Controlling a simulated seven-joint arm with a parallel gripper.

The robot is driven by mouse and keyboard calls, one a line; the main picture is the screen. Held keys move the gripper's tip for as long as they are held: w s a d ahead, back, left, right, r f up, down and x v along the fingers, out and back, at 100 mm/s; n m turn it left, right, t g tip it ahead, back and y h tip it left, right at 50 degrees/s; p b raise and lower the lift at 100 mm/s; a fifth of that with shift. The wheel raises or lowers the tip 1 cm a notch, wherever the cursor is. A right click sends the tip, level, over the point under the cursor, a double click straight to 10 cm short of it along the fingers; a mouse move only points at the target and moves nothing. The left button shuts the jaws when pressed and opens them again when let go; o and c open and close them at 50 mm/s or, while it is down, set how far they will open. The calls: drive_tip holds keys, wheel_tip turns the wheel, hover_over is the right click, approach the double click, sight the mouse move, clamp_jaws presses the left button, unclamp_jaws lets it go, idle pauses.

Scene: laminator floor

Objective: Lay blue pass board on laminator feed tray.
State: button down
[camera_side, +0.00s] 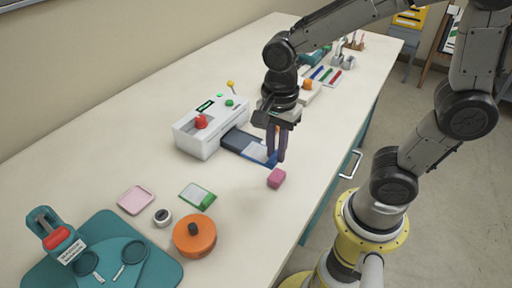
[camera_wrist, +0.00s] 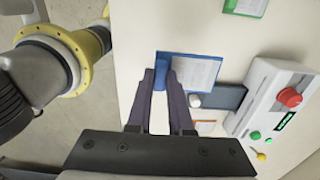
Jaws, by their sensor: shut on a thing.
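The blue pass board (camera_wrist: 190,68), with a white printed sheet on it, is in my gripper (camera_wrist: 160,75). The fingers are shut on its near blue edge. In the side view the fingers (camera_side: 277,160) point down and partly cover the board (camera_side: 257,153). The white laminator (camera_side: 199,137) has a red knob and green buttons. Its dark feed tray (camera_side: 233,142) sticks out toward the board, and also shows in the wrist view (camera_wrist: 229,97). The board is at the tray's outer end; I cannot tell if it touches the tray.
A green board (camera_side: 197,195), a pink card (camera_side: 136,200), an orange round container (camera_side: 194,236) and a teal mat (camera_side: 150,272) lie nearer the camera. Pens and small items stand farther back.

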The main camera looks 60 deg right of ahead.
sight(247, 140)
drive_tip(key=shift+s+d+r+n, duration=0.15)
drive_tip(key=shift+s+r+n, duration=0.1)
drive_tip(key=shift+n, duration=0.45)
drive_tip(key=w+d+r+m, duration=0.1)
drive_tip(key=d+r, duration=0.1)
drive_tip(key=d, duration=0.7)
drive_tip(key=w+f, duration=0.1)
drive_tip(key=w, duration=0.2)
drive_tip(key=w+d+f, duration=0.1)
drive_tip(key=w+f, duration=0.1)
drive_tip(key=w, duration=0.1)
drive_tip(key=w+f, duration=0.1)
drive_tip(key=w, duration=0.2)
drive_tip(key=shift+w+d+f, duration=0.2)
drive_tip(key=shift+d+f, duration=0.1)
drive_tip(key=shift+f, duration=0.1)
drive_tip(key=w+f, duration=0.2)
drive_tip(key=f, duration=0.1)
drive_tip(key=w+f, duration=0.1)
drive_tip(key=shift+w+d+f, duration=0.2)
drive_tip(key=shift+w+d, duration=0.1)
drive_tip(key=shift+d, duration=0.05)
drive_tip(key=shift+w+f, duration=0.1)
drive_tip(key=shift+f, duration=0.05)
drive_tip(key=shift+w+f, duration=0.15)
drive_tip(key=shift+f, duration=0.75)
drive_tip(key=shift+w+f, duration=0.1)
drive_tip(key=shift+f, duration=0.8)
drive_tip(key=shift+f, duration=0.2)
